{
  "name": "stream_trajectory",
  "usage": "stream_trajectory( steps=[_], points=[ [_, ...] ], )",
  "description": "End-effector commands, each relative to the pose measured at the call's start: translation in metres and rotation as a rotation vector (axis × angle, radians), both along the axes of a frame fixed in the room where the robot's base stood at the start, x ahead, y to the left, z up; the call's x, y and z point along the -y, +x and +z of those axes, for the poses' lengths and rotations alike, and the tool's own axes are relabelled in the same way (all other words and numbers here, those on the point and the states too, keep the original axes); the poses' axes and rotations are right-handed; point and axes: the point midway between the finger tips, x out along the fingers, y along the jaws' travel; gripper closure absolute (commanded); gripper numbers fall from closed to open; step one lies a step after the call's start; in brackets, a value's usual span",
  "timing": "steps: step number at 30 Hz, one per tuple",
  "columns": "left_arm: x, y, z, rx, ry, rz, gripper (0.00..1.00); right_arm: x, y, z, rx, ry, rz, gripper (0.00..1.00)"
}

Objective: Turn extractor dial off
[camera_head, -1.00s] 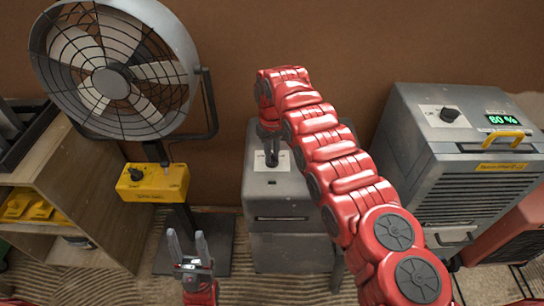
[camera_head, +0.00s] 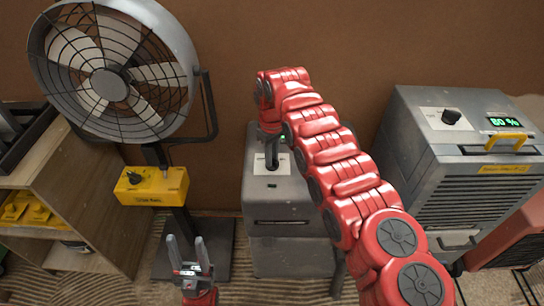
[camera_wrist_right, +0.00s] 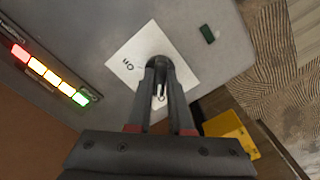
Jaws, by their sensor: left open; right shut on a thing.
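The extractor is the grey metal box (camera_head: 290,222) in the middle of the head view. Its dark dial (camera_wrist_right: 158,64) sits on a white label (camera_wrist_right: 128,62) on the top face, with an "on" mark and a round "O" mark visible in the right wrist view. My right gripper (camera_head: 271,160) comes down from above and is shut on the dial; its fingers (camera_wrist_right: 163,75) lie on either side of the knob and hide part of it. My left gripper (camera_head: 188,250) is open and empty, low in front of the fan stand, apart from the extractor.
A lit strip of red, yellow and green lights (camera_wrist_right: 50,74) is on the extractor's top. A fan (camera_head: 115,75) with a yellow control box (camera_head: 165,188) stands left. A grey machine (camera_head: 480,190) with its own dial (camera_head: 450,117) and "80 %" display stands right.

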Motion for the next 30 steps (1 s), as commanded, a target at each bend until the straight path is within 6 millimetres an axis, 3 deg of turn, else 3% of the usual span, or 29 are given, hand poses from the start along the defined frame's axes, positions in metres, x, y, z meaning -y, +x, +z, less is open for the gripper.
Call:
stream_trajectory(
  steps=[2,3,7,16,20,26,30],
  points=[
    [0.0,0.0,0.0,0.0,0.0,0.0,0.5,0.0,0.001,0.001,0.003,0.0,0.001,1.0],
    [0.0,0.0,0.0,0.0,0.0,0.0,0.5,0.0,0.001,0.001,0.003,0.0,0.001,0.74],
    [0.0,0.0,0.0,0.0,0.0,0.0,0.5,0.0,0.0,0.001,0.001,0.0,0.0,0.51],
    [0.0,0.0,0.0,0.0,0.0,0.0,0.5,0.0,0.0,0.001,0.001,0.0,-0.001,0.51],
    [0.0,0.0,0.0,0.0,0.0,0.0,0.5,0.0,0.001,0.013,0.005,0.001,-0.001,0.51],
    [0.0,0.0,0.001,0.0,0.0,0.0,0.5,-0.002,0.0,0.058,0.004,0.001,0.001,0.51],
    [0.0,0.0,0.015,0.001,0.0,0.0,0.5,-0.003,0.0,0.094,0.004,0.001,0.001,0.51]
  ],
)
